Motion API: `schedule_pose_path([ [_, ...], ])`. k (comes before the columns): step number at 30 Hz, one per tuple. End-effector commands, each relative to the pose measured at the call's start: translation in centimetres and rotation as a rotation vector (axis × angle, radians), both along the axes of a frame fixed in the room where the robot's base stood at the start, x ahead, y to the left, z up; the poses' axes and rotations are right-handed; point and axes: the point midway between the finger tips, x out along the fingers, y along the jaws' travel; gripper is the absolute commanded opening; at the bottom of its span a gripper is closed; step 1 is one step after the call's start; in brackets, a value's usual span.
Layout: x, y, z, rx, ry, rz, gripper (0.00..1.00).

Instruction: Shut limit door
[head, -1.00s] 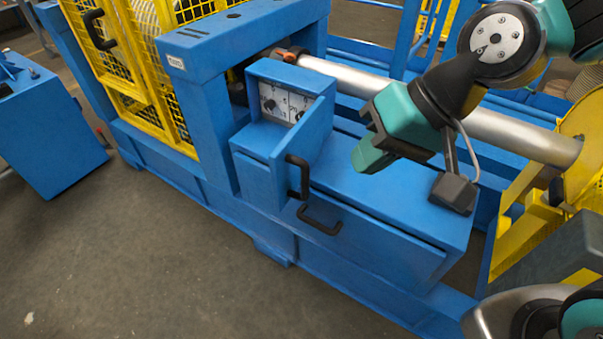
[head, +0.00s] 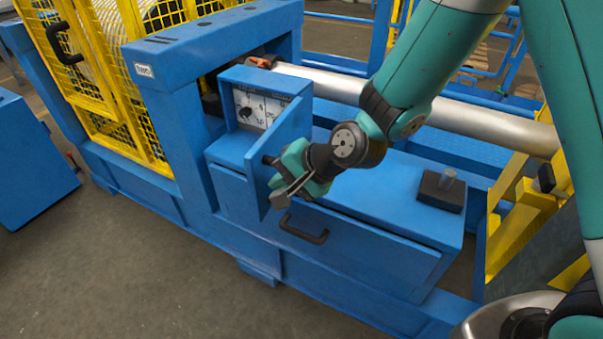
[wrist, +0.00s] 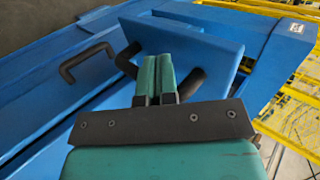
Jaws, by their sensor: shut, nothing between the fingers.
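The limit door (head: 291,127) is a blue panel standing open at the front of a small blue box (head: 265,77). White dials (head: 256,107) show inside the box. In the wrist view the door (wrist: 195,37) lies just beyond my fingers. Its black handle (wrist: 191,83) shows on both sides of the fingertips, its middle hidden behind them. My gripper (head: 286,168) is at the handle side of the door in the head view and covers most of the handle. In the wrist view my gripper (wrist: 157,68) is shut, its fingers together and empty. Whether they touch the handle I cannot tell.
A blue drawer front with a black handle (head: 303,229) is below the door; this handle also shows in the wrist view (wrist: 88,62). A dark block (head: 440,190) sits on the blue top to the right. A steel shaft (head: 470,120) runs behind. Yellow mesh guards (head: 100,80) stand left.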

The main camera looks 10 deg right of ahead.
Motion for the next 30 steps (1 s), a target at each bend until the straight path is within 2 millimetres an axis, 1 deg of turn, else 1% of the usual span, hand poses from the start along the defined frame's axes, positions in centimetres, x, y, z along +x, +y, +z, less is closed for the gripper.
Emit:
schedule_pose_path([
  [1,0.4,0.8,0.4,0.001,-0.004,0.004,0.0],
  [6,1.3,2.1,0.3,0.0,-0.004,0.001,0.0],
  [10,1.6,2.5,0.3,0.001,-0.003,0.001,0.0],
  [20,1.6,2.5,0.3,0.0,-0.003,0.0,0.0],
  [23,1.6,2.9,0.3,0.001,-0.003,-0.005,0.0],
  [26,1.7,3.8,0.4,0.0,-0.002,-0.021,0.0],
  [29,2.0,5.2,0.5,0.0,-0.004,-0.052,0.0],
  [30,2.1,6.0,0.6,-0.001,-0.004,-0.07,0.0],
])
